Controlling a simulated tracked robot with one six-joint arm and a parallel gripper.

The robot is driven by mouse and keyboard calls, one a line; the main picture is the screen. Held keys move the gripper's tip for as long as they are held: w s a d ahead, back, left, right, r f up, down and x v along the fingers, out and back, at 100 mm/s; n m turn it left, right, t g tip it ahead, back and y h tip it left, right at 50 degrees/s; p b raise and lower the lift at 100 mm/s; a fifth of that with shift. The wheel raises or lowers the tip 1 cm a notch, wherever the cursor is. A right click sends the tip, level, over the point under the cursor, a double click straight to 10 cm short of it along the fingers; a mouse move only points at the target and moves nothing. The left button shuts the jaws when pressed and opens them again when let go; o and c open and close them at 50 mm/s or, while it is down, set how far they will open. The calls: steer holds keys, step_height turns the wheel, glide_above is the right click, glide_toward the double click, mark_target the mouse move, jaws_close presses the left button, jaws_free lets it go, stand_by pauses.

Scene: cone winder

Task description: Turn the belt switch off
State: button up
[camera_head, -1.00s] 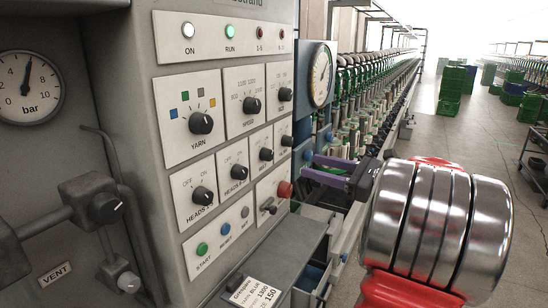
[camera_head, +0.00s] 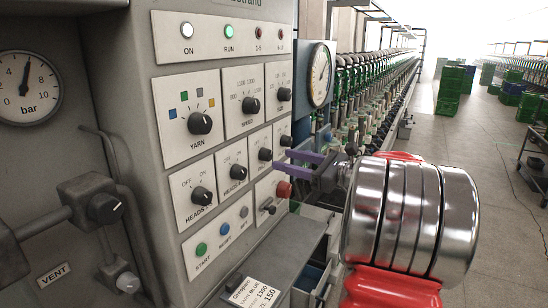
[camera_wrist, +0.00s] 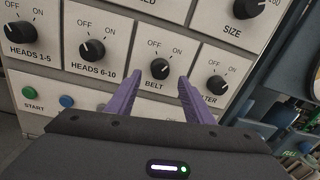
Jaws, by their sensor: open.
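The belt switch (camera_wrist: 160,69) is a round black knob on a white plate marked BELT, with OFF at upper left and ON at upper right. In the wrist view the fingertips lie just below and either side of the belt knob. In the head view my gripper (camera_head: 283,160) reaches left toward the panel, its tips close to the knob; contact cannot be told.
The HEADS 6-10 knob (camera_wrist: 92,50) is left of the belt switch, and another knob (camera_wrist: 217,85) close on the right, near the right finger. A red button (camera_head: 284,189) sits below the gripper. A grey ledge (camera_head: 262,258) juts out under the panel.

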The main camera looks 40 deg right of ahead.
mark_target(271, 156)
steer(key=x, duration=0.5)
steer(key=shift+w+a, duration=0.1)
steer(key=shift+w, duration=0.2)
steer(key=c, duration=1)
